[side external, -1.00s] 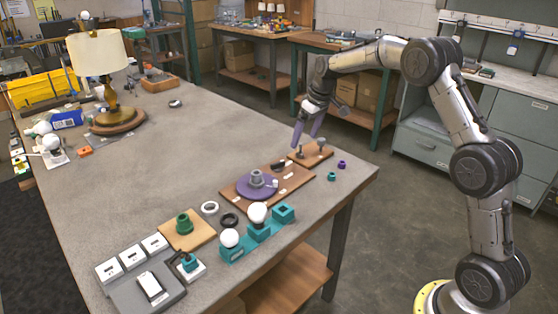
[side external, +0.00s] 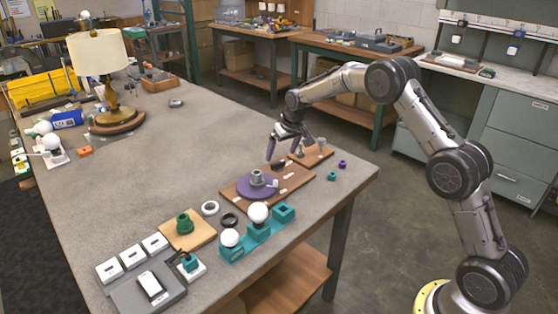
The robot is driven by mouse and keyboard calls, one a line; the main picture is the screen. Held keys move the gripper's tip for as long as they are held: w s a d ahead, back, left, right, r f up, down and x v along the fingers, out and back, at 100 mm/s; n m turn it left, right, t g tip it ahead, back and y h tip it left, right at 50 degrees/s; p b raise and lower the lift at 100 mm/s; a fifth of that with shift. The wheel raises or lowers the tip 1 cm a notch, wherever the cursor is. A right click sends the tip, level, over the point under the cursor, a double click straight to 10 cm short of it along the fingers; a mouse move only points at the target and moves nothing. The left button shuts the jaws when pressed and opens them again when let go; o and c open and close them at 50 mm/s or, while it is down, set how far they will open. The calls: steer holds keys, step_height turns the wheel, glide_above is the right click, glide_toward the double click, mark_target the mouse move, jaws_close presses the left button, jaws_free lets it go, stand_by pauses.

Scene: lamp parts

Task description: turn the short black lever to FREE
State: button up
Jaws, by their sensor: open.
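A brown board (side external: 232,194) on the near right part of the table carries a purple disc (side external: 247,191) with a grey hub (side external: 257,178) on top. A small dark piece (side external: 278,165), which looks like the short black lever, sits at the board's far side. The small white labels on the board are too small to read, so I cannot tell which one is FREE or where the lever points. My gripper (side external: 283,156) points down with its purple fingers apart and open. It is above or close to the dark piece; I cannot tell whether it touches it.
A smaller brown board (side external: 321,151) with grey posts lies just right of my gripper. Teal (side external: 332,177) and purple (side external: 342,164) pieces lie near the table's right edge. A teal stand (side external: 237,253) with white bulbs is in front. The table's middle is clear.

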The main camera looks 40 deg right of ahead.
mark_target(278, 162)
steer(key=shift+x, duration=2.45)
steer(key=c, duration=1.4)
steer(key=shift+o, duration=0.2)
steer(key=shift+n+y, duration=0.6)
steer(key=shift+n, duration=0.9)
steer(key=o, duration=1.4)
steer(key=shift+c, duration=0.2)
